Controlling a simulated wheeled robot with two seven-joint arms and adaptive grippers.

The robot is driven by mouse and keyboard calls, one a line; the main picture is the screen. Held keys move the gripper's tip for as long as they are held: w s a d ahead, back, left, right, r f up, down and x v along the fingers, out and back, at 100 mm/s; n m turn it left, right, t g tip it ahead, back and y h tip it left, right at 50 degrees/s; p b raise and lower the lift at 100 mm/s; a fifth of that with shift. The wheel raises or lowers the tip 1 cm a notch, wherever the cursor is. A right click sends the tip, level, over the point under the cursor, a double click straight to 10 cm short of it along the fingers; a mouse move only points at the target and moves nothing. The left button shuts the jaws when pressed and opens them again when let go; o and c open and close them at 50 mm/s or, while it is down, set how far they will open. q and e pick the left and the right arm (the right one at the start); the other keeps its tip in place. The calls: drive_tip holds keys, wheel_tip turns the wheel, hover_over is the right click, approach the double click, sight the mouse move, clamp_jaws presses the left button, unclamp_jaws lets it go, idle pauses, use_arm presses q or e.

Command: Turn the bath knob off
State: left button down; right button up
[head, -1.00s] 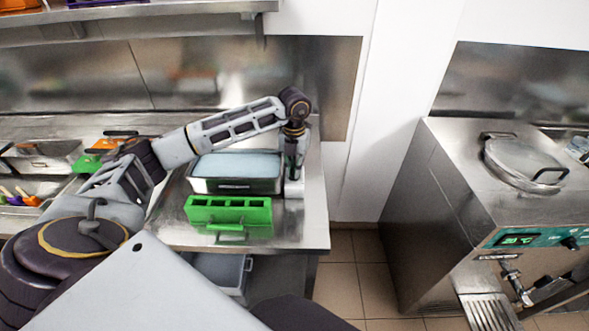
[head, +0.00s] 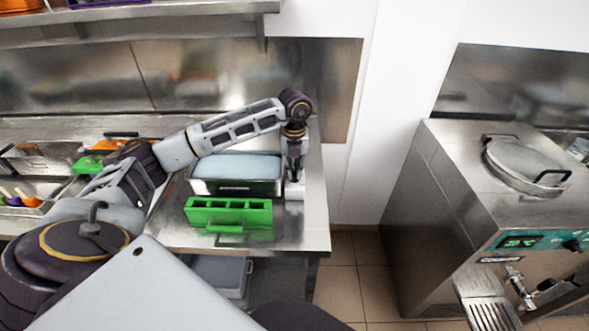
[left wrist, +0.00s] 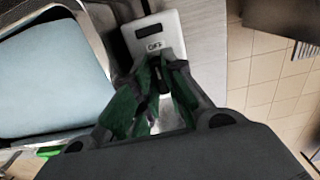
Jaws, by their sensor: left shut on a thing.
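The water bath (head: 236,170) is a steel tub with a pale blue surface on the steel counter; its blue surface fills the left of the left wrist view (left wrist: 50,80). The white control unit (head: 294,190) stands at its right side. In the head view the gripper (head: 295,172) is over the unit. My right gripper is out of view.
A green rack (head: 228,212) stands in front of the bath near the counter's front edge. Food pans (head: 40,160) are at the left. A steel machine with a round lid (head: 522,165) stands at the right, across a tiled floor gap.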

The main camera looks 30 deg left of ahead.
sight(294, 171)
use_arm(q)
drive_tip(key=c, duration=1.5)
unclamp_jaws()
drive_tip(key=shift+r, duration=0.1)
drive_tip(key=shift+r, duration=5.95)
drive_tip(key=shift+f, duration=0.1)
